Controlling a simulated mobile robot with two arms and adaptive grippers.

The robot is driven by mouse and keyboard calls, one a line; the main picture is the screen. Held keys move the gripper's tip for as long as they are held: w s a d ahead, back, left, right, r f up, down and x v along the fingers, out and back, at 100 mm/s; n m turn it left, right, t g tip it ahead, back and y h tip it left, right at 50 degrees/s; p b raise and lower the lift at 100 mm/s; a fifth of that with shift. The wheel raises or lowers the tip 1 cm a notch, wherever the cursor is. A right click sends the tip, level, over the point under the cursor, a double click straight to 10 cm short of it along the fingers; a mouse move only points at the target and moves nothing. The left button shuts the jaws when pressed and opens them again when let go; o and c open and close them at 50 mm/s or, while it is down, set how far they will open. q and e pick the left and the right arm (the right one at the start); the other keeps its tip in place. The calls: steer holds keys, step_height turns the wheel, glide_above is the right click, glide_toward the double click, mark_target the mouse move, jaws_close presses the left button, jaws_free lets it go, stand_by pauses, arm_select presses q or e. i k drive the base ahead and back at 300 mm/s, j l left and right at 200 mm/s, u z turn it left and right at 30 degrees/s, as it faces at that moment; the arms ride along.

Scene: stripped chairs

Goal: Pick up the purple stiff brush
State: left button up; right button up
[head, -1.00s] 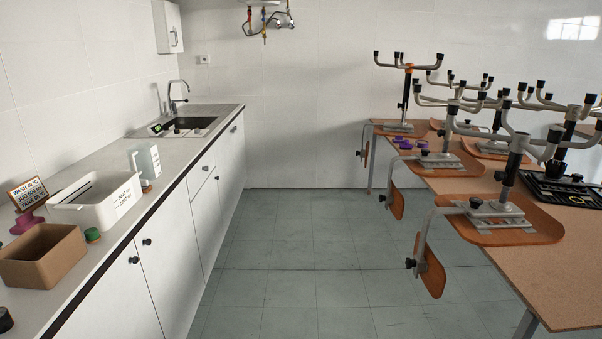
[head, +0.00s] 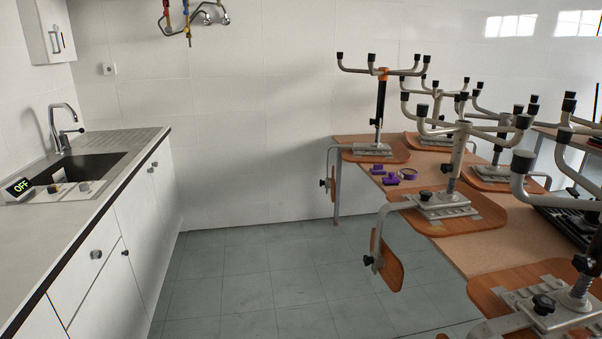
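Several small purple things lie on the wooden table at the right, near its far left edge. They are a block-like purple piece (head: 391,179), a smaller purple piece (head: 378,171) and a ring-like purple thing (head: 408,174). They are too small to tell whether one of them is the stiff brush. Neither of my grippers is in view.
Upturned chairs with orange seats (head: 478,222) crowd the table (head: 448,248), some seats overhanging its left edge. The tiled floor (head: 270,275) between is clear.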

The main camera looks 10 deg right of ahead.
mark_target(391, 179)
steer(key=i+z, duration=0.2)
steer(key=i, duration=0.4)
steer(key=i+z, duration=0.2)
steer(key=i, duration=0.45)
steer(key=i+j+z, duration=0.2)
steer(key=i, duration=0.4)
